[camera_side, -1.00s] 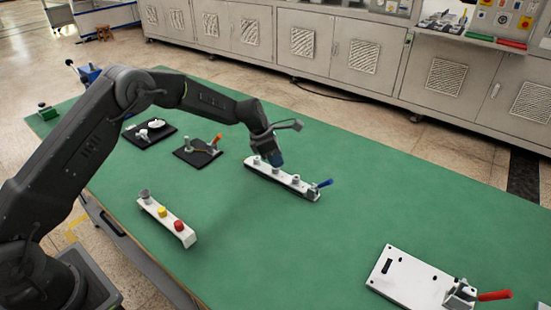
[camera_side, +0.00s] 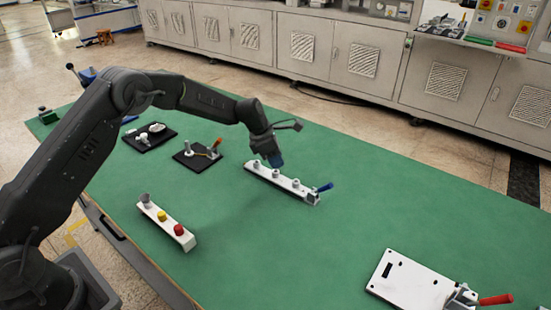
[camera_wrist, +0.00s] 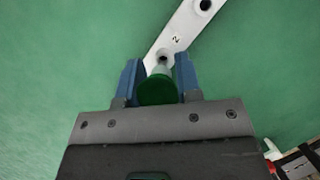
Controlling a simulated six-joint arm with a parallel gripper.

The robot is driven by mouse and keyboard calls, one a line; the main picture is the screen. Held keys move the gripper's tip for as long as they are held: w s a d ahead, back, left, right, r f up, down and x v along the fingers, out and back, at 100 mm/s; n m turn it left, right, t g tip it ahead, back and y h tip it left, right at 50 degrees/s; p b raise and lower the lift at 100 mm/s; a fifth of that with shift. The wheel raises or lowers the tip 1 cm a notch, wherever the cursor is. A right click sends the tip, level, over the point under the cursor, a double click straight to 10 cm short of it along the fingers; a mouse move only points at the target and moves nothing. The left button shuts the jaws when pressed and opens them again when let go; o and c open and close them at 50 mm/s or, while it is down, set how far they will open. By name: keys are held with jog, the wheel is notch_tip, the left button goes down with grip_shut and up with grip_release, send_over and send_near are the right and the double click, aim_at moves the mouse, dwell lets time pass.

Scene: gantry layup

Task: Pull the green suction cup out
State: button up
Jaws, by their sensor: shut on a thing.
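My gripper (camera_side: 276,161) hangs over the white holder bar (camera_side: 267,175) in the middle of the green table. In the wrist view my gripper (camera_wrist: 157,66) has its two blue fingers closed on the green suction cup (camera_wrist: 157,92), one on each side. The cup's round dark green end faces the camera, and a paler part points toward the bar. The bar (camera_wrist: 176,36) runs away to the upper right, with a dark-holed post (camera_wrist: 163,58) just past the cup. I cannot tell whether the cup still touches this post. In the side view the fingers hide the cup.
A blue-handled clamp (camera_side: 322,188) sits at the bar's right end. A white bar with yellow and red cups (camera_side: 178,229) lies to the left. Black plates (camera_side: 197,156) stand behind it. A white plate with a red-handled clamp (camera_side: 408,280) lies front right.

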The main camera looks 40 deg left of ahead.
jog(key=shift+r, duration=1.6)
